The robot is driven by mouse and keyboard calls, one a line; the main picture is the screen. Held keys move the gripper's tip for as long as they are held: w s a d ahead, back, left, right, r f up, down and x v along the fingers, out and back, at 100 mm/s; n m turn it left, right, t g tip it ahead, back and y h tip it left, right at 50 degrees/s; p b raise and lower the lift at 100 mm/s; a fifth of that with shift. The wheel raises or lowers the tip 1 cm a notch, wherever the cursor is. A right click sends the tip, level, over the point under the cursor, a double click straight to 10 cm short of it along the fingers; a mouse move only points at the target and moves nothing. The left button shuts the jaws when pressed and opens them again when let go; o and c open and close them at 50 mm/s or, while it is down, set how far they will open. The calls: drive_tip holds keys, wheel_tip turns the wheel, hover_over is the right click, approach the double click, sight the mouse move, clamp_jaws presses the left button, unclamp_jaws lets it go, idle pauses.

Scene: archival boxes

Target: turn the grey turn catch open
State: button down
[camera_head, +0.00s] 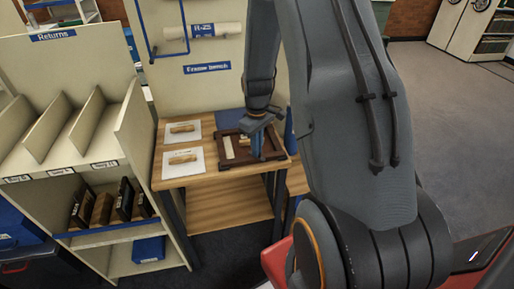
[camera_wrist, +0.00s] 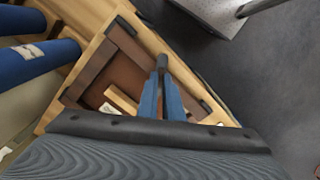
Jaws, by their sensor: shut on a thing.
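A dark brown wooden frame (camera_head: 236,158) lies on the wooden bench, and the wrist view shows its rim (camera_wrist: 128,42) around a reddish-brown backing (camera_wrist: 116,74). My gripper (camera_head: 256,155) is over the right part of the frame. In the wrist view my blue gripper fingers (camera_wrist: 162,72) are close together, shut on a small dark grey piece (camera_wrist: 162,60) at the frame's edge, which appears to be the grey turn catch. The fingers hide most of it, so I cannot tell its angle. In the head view the catch cannot be made out.
Two white sheets (camera_head: 171,138) with tan pieces lie on the bench (camera_head: 196,182) left of the frame. A blue upright object (camera_head: 290,132) stands right of the frame. A Returns shelf (camera_head: 62,160) stands at left. A pale strip (camera_wrist: 122,99) lies inside the frame. Open floor (camera_head: 440,105) is at right.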

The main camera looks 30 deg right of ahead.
drive_tip(key=n, duration=0.5)
drive_tip(key=shift+n, duration=0.3)
drive_tip(key=n, duration=0.4)
drive_tip(key=shift+n+p, duration=0.4)
drive_tip(key=c, duration=1.9)
unclamp_jaws()
drive_tip(key=shift+r+b, duration=1.1)
drive_tip(key=shift+r, duration=2.8)
